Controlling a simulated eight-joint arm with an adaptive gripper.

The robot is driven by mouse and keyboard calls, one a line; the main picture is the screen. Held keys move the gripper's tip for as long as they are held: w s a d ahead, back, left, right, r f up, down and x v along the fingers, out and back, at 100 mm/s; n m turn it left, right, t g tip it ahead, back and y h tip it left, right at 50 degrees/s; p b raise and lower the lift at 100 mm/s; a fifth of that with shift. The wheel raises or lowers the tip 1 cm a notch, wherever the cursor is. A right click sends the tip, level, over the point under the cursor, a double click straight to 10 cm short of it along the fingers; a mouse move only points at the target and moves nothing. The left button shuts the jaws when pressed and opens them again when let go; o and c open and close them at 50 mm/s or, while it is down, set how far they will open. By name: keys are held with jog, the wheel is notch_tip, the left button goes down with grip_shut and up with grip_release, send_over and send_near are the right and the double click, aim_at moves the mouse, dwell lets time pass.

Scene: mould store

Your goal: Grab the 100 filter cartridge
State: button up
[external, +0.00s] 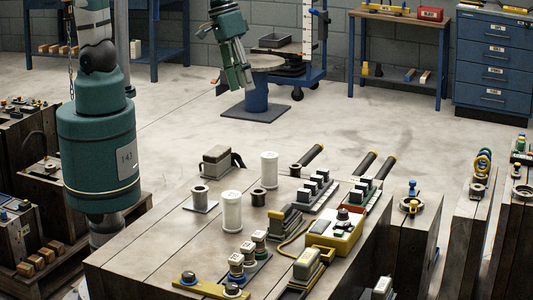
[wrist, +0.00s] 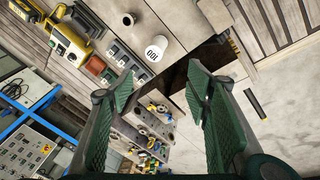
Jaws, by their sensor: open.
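The 100 filter cartridge (wrist: 159,48) is a white cylinder marked "100" in the wrist view, just beyond my fingertips and near the edge of the wooden top. The external view shows two white cylinders on the front worktop, a farther one (external: 269,170) and a nearer one (external: 232,213). I cannot tell which carries the 100 mark there. My gripper (external: 238,80) hangs in the air beyond the worktop, fingers downward.
A small spool (wrist: 128,19) stands near the cartridge. A grey block (external: 216,158) stands left of the farther cylinder.

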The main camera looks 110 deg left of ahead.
jog(key=w+f+n+g+b, duration=0.1)
jog(key=w+f+n+g, duration=0.1)
jog(key=w+f+n, duration=0.45)
jog(key=n+g+b, duration=0.1)
send_near(270, 175)
jog(key=shift+s+a+f, duration=0.2)
jog(key=shift+a+f, duration=0.35)
jog(key=shift+a, duration=0.05)
jog(key=shift+s+a+f, duration=0.2)
jog(key=shift+a+f, duration=0.35)
jog(key=shift+w+f+n, duration=0.1)
jog(key=shift+f+n, duration=0.15)
jog(key=shift+f, duration=0.35)
jog(key=shift+f, duration=0.1)
jog(key=shift+f+b, duration=0.45)
jog(key=shift+f, duration=0.75)
jog(key=shift+f+b, duration=0.7)
jog(key=shift+f, duration=1.9)
jog(key=shift+c, duration=0.4)
jog(key=c, duration=0.9)
